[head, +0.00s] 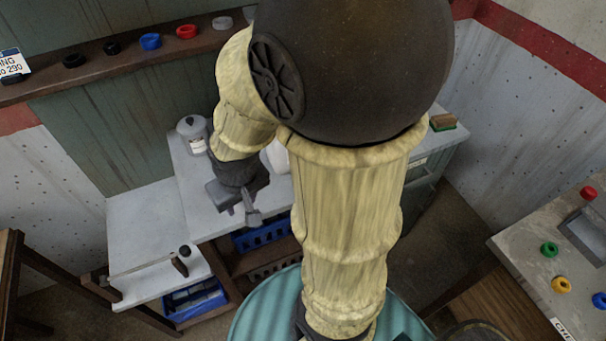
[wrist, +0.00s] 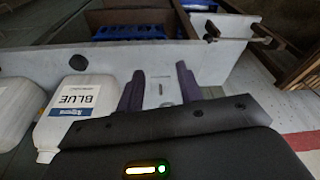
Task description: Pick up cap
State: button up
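Several ring-shaped caps stand on the wall shelf in the head view, among them a blue cap (head: 150,41), a red cap (head: 187,31), a grey cap (head: 222,23) and a black cap (head: 73,60). A red cap (head: 588,193), a green cap (head: 549,249) and a yellow cap (head: 561,284) are on the right table. The frames do not show which cap is meant. My gripper (head: 241,211) is over the grey bench, away from these caps. In the wrist view, its fingers (wrist: 160,88) are apart with nothing held between them.
A white canister labelled BLUE (wrist: 85,108) stands beside the gripper, with another canister (wrist: 18,108) farther left. The grey bench (head: 150,215) has a lower front part carrying a dark-handled tool (head: 180,266). Blue crates (head: 262,236) sit below. My arm hides the middle.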

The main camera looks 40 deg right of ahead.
jog(key=shift+s+d, duration=0.1)
jog(key=o, duration=0.3)
jog(key=shift+s+d, duration=0.1)
jog(key=shift+s, duration=0.05)
jog(key=o, duration=0.4)
jog(key=shift+d, duration=0.2)
jog(key=shift+o, duration=0.5)
jog(key=w+d+m, duration=0.2)
jog(key=w+d, duration=0.1)
jog(key=d, duration=0.7)
jog(key=shift+w+d+f+m+h, duration=0.25)
jog(key=shift+w+d+m+h, duration=0.05)
jog(key=shift+w+d+m, duration=0.1)
jog(key=d+m, duration=0.2)
jog(key=d, duration=1)
jog(key=shift+s+d+f+h, duration=0.4)
jog(key=shift+f, duration=0.05)
jog(key=x, duration=1.2)
jog(key=shift+w+f, duration=0.1)
jog(key=shift+w, duration=0.05)
jog(key=shift+a, duration=0.1)
